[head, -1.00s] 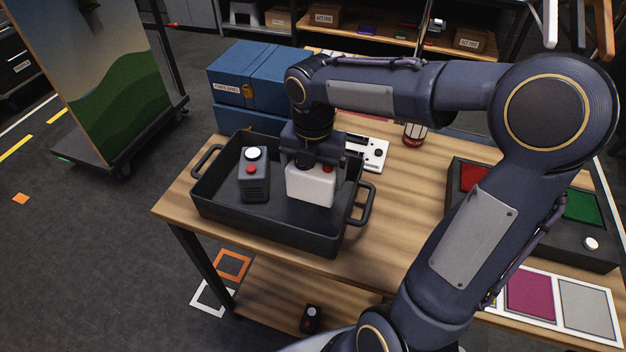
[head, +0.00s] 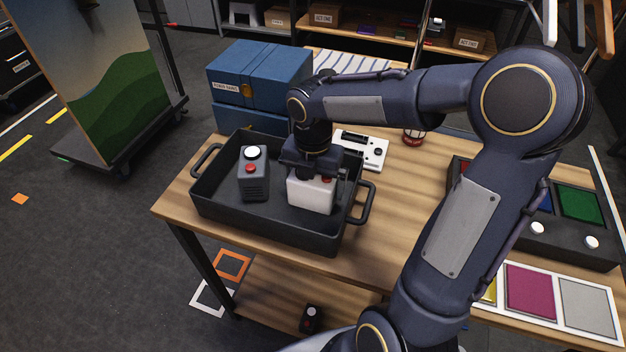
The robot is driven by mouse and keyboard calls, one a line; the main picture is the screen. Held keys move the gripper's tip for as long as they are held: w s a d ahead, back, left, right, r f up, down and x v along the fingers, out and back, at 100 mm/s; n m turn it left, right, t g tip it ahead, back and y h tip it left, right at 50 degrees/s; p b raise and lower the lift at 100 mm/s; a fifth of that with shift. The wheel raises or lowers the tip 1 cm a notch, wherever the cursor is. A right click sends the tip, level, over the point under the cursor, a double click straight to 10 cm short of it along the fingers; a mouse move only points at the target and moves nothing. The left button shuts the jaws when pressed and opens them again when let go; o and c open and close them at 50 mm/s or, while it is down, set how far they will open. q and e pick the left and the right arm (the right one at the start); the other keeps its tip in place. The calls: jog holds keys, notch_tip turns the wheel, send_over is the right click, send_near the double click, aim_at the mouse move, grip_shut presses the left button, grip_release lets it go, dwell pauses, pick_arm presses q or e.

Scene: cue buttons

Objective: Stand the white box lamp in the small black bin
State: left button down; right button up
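The white box lamp (head: 312,196) is upright inside the right part of the black bin (head: 268,232), with a bit of red at its top. My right gripper (head: 313,172) points down over the lamp and is shut on its upper part; the fingertips are mostly hidden. The lamp's base looks at or close to the bin floor, but I cannot tell whether it touches. A dark grey box (head: 254,180) with a white top button and a red button stands in the left part of the bin. My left gripper is not in view.
Blue boxes (head: 258,80) stand behind the bin. A white panel (head: 362,150) lies behind its right handle. A dark button console (head: 560,235) and colour cards (head: 530,292) lie at the right. Bare wooden table (head: 365,245) lies between the bin and my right arm.

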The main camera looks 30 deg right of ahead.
notch_tip(320, 180, up, 11)
jog(key=shift+r+p, duration=0.1)
jog(key=shift+p, duration=0.45)
jog(key=shift+s+r, duration=0.1)
jog(key=shift+r, duration=0.4)
jog(key=s+f+m+t+y, duration=0.1)
jog(key=s+m, duration=0.3)
jog(key=m, duration=0.2)
jog(key=s+a+f+m+t, duration=0.1)
jog(key=s+m, duration=0.4)
jog(key=m, duration=0.2)
jog(key=s+a+f+m+t+y, duration=0.1)
jog(key=s+m, duration=0.3)
jog(key=m, duration=0.2)
jog(key=shift+s+a+f+t+y, duration=0.15)
jog(key=shift+a+t+y, duration=0.15)
jog(key=shift+t, duration=0.1)
jog(key=s+f+m, duration=0.1)
jog(key=m, duration=0.2)
jog(key=s+a+f+m+t, duration=0.1)
jog(key=m, duration=0.2)
jog(key=s+a+f+m+y, duration=0.1)
jog(key=m, duration=0.1)
jog(key=shift+s+m+t, duration=0.2)
jog(key=shift+m+t, duration=0.2)
